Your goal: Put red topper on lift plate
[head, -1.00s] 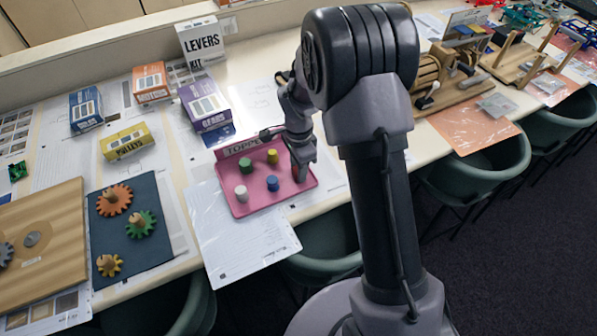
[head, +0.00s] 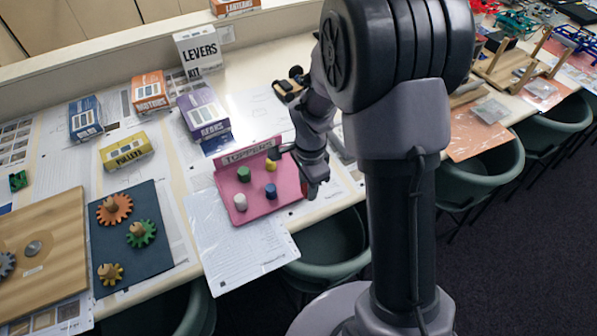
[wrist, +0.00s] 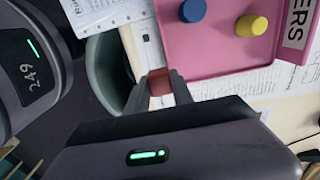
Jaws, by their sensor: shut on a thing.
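The red topper (wrist: 157,82) is between the fingertips of my gripper in the wrist view, and the gripper (head: 318,186) is shut on it. The head view shows the gripper just past the right edge of the pink toppers tray (head: 287,198). The topper itself is hidden or too small to tell there. In the wrist view the held topper is beside the tray's edge (wrist: 168,50), over the table's front edge and a green chair. I cannot make out a lift plate in either view.
The tray holds green (head: 244,174), yellow (head: 271,166), blue (head: 270,191) and white (head: 240,202) toppers. Boxes such as the levers kit (head: 199,50) stand behind. A gear mat (head: 160,250) lies left. Wooden models (head: 505,65) stand right, partly behind my arm. Green chairs (head: 340,245) line the front.

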